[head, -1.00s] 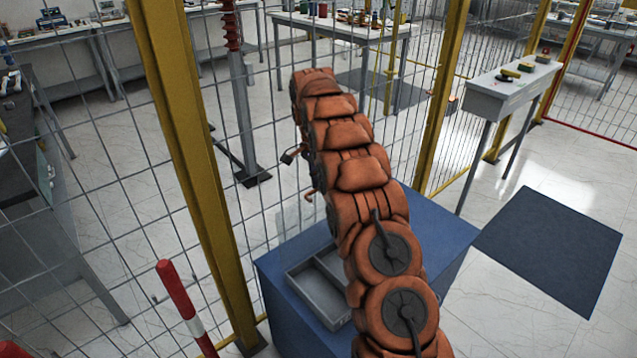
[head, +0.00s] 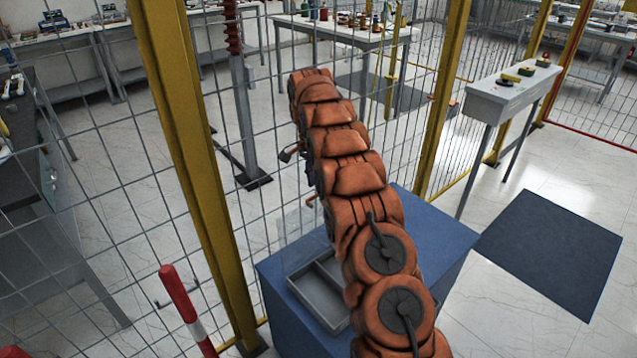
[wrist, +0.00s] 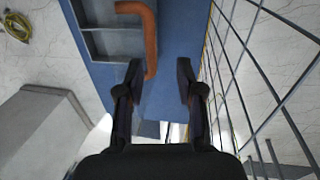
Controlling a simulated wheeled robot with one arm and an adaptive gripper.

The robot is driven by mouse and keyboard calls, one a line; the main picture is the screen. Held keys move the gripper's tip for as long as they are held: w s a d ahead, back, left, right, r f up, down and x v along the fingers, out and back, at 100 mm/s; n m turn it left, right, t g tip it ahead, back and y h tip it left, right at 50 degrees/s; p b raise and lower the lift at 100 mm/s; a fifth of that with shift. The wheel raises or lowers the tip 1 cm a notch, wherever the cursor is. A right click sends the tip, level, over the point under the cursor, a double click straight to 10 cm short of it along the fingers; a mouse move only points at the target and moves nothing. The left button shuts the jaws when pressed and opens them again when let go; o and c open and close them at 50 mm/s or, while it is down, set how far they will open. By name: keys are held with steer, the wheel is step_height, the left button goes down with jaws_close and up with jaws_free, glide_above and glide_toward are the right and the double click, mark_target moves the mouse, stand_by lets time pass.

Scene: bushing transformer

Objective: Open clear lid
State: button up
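The clear lid itself is hard to make out. A faint, see-through pane (head: 294,222) may show at the back edge of the blue cabinet (head: 440,226) in the head view. A bent orange bar (wrist: 151,42) shows over the grey compartment tray (wrist: 88,42) in the wrist view. I cannot tell whether it is fixed to the lid. My gripper (wrist: 158,75) is open, and the bar's lower end shows between its fingertips, nearer the left one. I see no contact. In the head view my arm hides most of the gripper.
A wire fence with yellow posts (head: 190,165) runs close behind the cabinet. A red and white post (head: 180,300) stands at front left. A grey control table (head: 500,95) and a dark floor mat (head: 550,250) lie to the right. A yellow coil (wrist: 17,25) lies on the floor.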

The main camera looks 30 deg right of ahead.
steer(key=r+p, duration=0.1)
steer(key=w+r+p, duration=0.1)
steer(key=p, duration=0.1)
steer(key=w+r+p, duration=0.1)
steer(key=r, duration=0.1)
steer(key=shift+w+a+p, duration=0.25)
steer(key=shift+p, duration=0.15)
steer(key=shift+w+r+p, duration=0.2)
steer(key=shift+r+p, duration=0.05)
steer(key=shift+p, duration=0.45)
steer(key=shift+w+a+r+p, duration=0.15)
steer(key=shift+w+r+p, duration=0.35)
steer(key=shift+p, duration=0.7)
steer(key=shift+s, duration=0.15)
steer(key=shift+r, duration=0.1)
